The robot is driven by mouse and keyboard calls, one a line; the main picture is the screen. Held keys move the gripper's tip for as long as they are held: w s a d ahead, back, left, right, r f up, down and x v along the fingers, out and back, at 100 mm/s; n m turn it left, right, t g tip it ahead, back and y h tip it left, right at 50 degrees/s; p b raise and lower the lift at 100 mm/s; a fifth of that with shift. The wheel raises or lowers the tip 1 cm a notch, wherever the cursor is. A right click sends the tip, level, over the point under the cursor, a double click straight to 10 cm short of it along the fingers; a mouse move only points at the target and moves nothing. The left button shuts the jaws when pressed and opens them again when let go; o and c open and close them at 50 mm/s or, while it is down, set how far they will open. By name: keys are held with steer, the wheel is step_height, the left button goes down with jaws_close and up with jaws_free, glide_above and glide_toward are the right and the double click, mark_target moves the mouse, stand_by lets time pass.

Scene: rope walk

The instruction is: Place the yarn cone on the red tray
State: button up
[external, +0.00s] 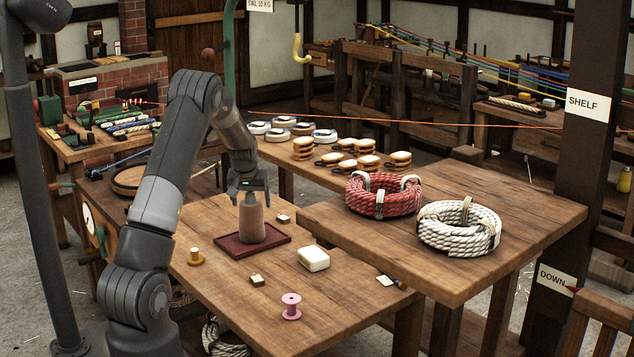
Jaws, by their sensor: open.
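The yarn cone (251,222) is brown, with a paler narrow top. It stands upright on the red tray (228,247), a shallow dark red tray on the near wooden table. My gripper (249,196) is directly above the cone with its fingers pointing down around or just above the cone's top. The jaws are open. The small gap between fingers and cone is hard to make out.
A higher table at right holds red rope (383,196) and white rope (459,227) coils. The near table's front is mostly clear.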

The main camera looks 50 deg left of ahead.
steer(key=v, duration=1.2)
steer(key=s+d+r+m+t+h, duration=0.1)
steer(key=s+d+r, duration=0.25)
steer(key=d, duration=0.45)
steer(key=s+d+r+m, duration=0.2)
steer(key=s+d+r, duration=0.15)
steer(key=d, duration=0.45)
steer(key=s+d+r+m+t+h, duration=0.1)
steer(key=s+d+r, duration=0.1)
steer(key=d+r, duration=0.45)
steer(key=s+d+f+m, duration=0.1)
steer(key=s+d+m, duration=0.1)
steer(key=s+d, duration=0.6)
steer(key=s+d+f+m+h, duration=0.1)
steer(key=s+d+f+m, duration=0.1)
steer(key=s+d, duration=0.6)
steer(key=shift+s+d+m, duration=0.2)
steer(key=shift+s+m, duration=0.3)
steer(key=shift+s, duration=0.65)
